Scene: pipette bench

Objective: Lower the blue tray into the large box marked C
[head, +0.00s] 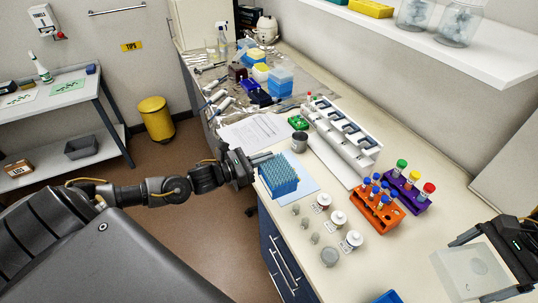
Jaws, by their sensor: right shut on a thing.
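A blue rack with a top full of pale teal tips (280,180) stands on a light blue sheet near the bench's front edge; it may be the blue tray. My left gripper (256,160) is at the rack's far left corner, and I cannot tell whether its fingers are parted or touch it. My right gripper (478,268) is at the lower right, shut on a translucent whitish box (459,280) with a faint bluish patch. Part of another blue thing (388,297) shows at the bottom edge. I cannot read a C mark on any box.
An orange rack (372,217) and a purple rack (416,203) hold capped tubes. Several small white-capped jars (338,219) stand left of them. A long white stand (340,146), a grey cup (299,141) and a paper sheet (250,132) lie farther back.

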